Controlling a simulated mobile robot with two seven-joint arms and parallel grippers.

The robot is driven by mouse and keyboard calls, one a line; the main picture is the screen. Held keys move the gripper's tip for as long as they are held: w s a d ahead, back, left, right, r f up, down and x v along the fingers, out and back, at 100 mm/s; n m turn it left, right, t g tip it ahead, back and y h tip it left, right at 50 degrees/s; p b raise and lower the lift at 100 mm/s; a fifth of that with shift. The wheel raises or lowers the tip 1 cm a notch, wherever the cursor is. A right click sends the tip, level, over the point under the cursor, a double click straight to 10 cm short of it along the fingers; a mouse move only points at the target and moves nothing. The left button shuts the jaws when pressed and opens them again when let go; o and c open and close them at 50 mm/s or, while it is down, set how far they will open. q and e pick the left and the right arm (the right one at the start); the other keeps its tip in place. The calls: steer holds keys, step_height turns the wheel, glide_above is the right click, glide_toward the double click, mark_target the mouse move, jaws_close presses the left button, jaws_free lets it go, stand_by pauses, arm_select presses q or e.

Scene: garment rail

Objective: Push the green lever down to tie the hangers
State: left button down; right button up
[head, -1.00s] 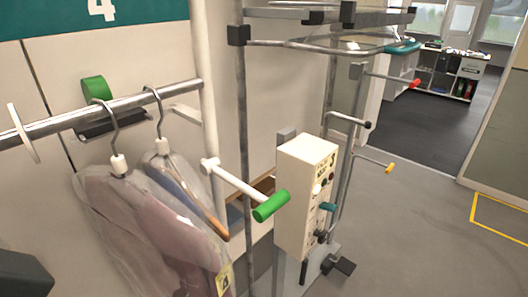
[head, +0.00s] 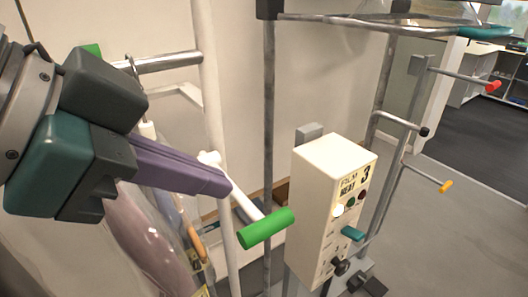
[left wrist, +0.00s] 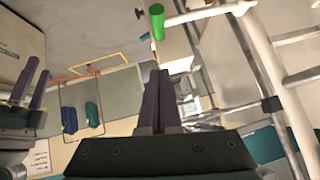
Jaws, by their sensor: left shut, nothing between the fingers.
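The grip also shows at the top of the left wrist view (left wrist: 157,22). My left gripper (head: 226,184) is shut and empty, its purple fingers pointing at the lever's white arm near the pivot. I cannot tell whether they touch. The hangers, with one hook (head: 131,68) visible, and the bagged garments (head: 150,232) hang from the rail (head: 168,62), mostly hidden behind my gripper. My right gripper (left wrist: 38,66) shows open and empty in the left wrist view.
A cream control box (head: 325,205) with buttons stands right of the lever. A metal frame (head: 268,120) with rods tipped red (head: 493,86), black and yellow (head: 446,186) stands behind it. Floor at the right is open.

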arm_select(q)
steer(key=p, duration=0.2)
glide_above(275, 219)
steer(key=s+a, duration=0.2)
steer(key=s, duration=0.1)
step_height(275, 219, down, 7)
steer(key=shift+w+f+p, duration=0.25)
steer(key=shift+f+p, duration=0.05)
steer(key=shift+f, duration=0.8)
steer(key=shift+w+f, duration=0.15)
steer(key=shift+f, duration=0.6)
